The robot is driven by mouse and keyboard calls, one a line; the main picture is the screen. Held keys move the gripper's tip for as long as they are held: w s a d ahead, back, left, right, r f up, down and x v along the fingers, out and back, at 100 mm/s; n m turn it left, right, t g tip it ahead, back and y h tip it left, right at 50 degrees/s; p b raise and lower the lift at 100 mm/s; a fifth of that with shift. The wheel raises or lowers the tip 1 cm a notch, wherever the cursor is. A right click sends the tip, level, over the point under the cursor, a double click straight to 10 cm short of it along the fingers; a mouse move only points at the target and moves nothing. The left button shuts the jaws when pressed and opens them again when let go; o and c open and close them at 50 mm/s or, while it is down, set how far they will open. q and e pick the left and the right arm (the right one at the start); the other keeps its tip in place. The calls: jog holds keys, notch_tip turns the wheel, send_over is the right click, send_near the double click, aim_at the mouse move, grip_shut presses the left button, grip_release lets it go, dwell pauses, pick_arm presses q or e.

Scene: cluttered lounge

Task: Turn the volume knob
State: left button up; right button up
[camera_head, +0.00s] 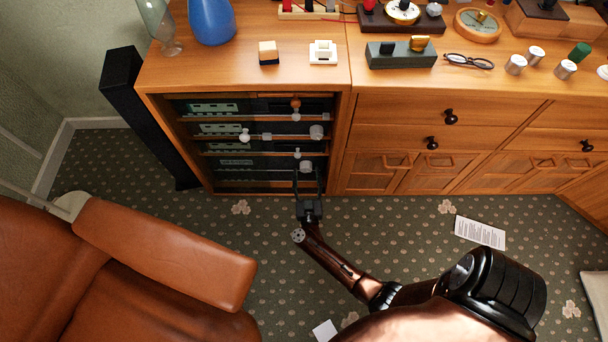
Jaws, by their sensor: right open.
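A stack of dark audio units (215,131) sits in the open shelves of the wooden cabinet, with several pale and brownish knobs on their fronts. A round grey knob (306,166) is on the lowest unit at the right. I cannot tell from markings which knob is the volume knob. My right gripper (308,174) is open and points at the cabinet, its two thin fingers at either side of this lowest knob. Whether the fingers touch it I cannot tell. My left gripper is not in view.
A brown leather armchair (160,245) fills the lower left. A tall black speaker (140,110) stands left of the cabinet (240,75). Its top holds a blue vase (212,22) and small items. A paper sheet (480,232) lies on the patterned carpet at right.

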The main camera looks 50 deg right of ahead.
jog(key=shift+c, duration=0.4)
jog(key=c, duration=1.1)
jog(key=n+p, duration=0.1)
jog(key=p, duration=0.1)
jog(key=n+p, duration=0.2)
jog(key=shift+r+n, duration=0.3)
jog(key=shift+f+n+p, duration=0.25)
jog(key=shift+n+p, duration=0.2)
jog(key=shift+n, duration=0.35)
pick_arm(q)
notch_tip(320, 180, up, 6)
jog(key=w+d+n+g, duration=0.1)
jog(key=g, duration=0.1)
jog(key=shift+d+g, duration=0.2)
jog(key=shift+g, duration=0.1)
pick_arm(e)
jog(key=shift+g, duration=0.3)
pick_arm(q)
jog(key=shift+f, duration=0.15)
pick_arm(e)
jog(key=shift+s+f, duration=0.1)
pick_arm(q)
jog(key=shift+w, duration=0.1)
pick_arm(e)
jog(key=o, duration=1.2)
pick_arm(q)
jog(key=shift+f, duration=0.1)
